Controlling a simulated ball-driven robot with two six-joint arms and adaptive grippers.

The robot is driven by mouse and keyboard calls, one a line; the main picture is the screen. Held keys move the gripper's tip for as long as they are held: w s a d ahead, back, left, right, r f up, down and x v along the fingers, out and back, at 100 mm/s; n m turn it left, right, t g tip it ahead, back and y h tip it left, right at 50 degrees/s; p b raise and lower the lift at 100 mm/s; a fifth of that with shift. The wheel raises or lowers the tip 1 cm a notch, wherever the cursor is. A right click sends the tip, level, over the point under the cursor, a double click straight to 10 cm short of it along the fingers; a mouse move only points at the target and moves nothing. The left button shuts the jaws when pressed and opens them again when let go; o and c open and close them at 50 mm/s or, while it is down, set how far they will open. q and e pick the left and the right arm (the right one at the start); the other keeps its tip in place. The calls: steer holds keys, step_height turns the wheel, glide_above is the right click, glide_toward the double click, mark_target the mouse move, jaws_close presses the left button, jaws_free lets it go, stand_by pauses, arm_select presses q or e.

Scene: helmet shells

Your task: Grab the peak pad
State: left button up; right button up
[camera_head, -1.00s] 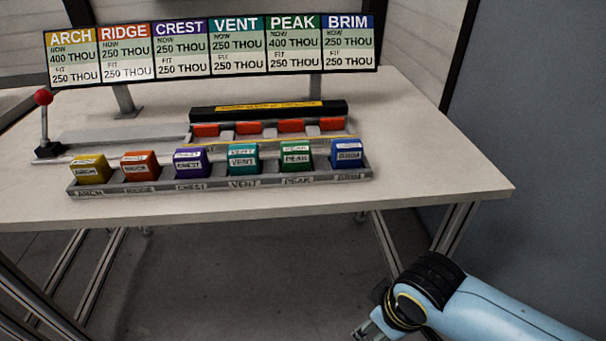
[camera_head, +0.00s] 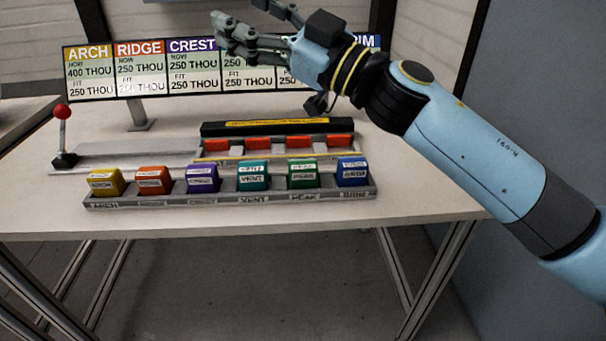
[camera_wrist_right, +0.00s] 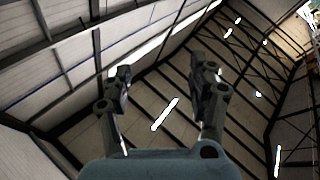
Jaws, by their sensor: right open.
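The peak pad (camera_head: 303,174) is a green block with a white label. It sits in the grey tray (camera_head: 230,200), between the teal vent pad (camera_head: 252,176) and the blue brim pad (camera_head: 353,172). My right gripper (camera_head: 240,20) is raised above and behind the pads, in front of the sign board, pointing left and upward. It is open and empty. In the right wrist view its two fingers (camera_wrist_right: 160,85) are spread apart with only the ceiling beyond. My left gripper is not in view.
Yellow arch (camera_head: 104,182), orange ridge (camera_head: 153,180) and purple crest (camera_head: 202,178) pads fill the tray's left side. Behind stands a black bar fixture (camera_head: 270,128) with red blocks. A red-knobbed lever (camera_head: 62,112) stands left. My arm hides part of the sign board (camera_head: 140,70).

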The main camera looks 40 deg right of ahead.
steer(key=a+f+n+g+y, duration=0.2)
steer(key=a+n+g+y, duration=0.2)
steer(key=n+g, duration=0.1)
steer(key=m+g+h, duration=0.3)
steer(key=g+h, duration=0.7)
steer(key=g, duration=0.2)
glide_above(304, 164)
steer(key=s+d, duration=0.1)
steer(key=s, duration=0.1)
steer(key=f, duration=1.8)
steer(key=shift+w+d, duration=0.15)
steer(key=shift+w, duration=0.1)
steer(key=x, duration=0.4)
steer(key=b+x, duration=0.1)
steer(key=x, duration=0.1)
steer(key=shift+w+d+f, duration=0.15)
steer(key=shift+w+d, duration=0.15)
steer(key=c, duration=1.2)
